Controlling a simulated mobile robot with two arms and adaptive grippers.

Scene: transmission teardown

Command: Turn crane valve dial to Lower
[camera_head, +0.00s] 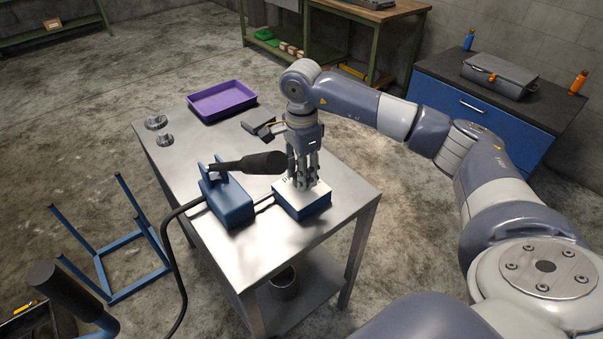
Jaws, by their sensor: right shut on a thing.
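A blue box with a pale top face (313,203) stands on the metal table, near its right front corner. My right gripper (303,185) points down onto this top face. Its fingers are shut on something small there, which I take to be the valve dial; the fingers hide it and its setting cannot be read. A blue pump body (232,203) stands just left of the box, with a black-gripped lever (250,164) reaching right, close to my right gripper's fingers. My left gripper is not in view.
The metal table (270,279) also holds a purple tray (222,100) at the back and small metal parts (160,127) at the back left. A black hose (172,230) hangs off the left side. A blue frame (125,290) stands on the floor at left.

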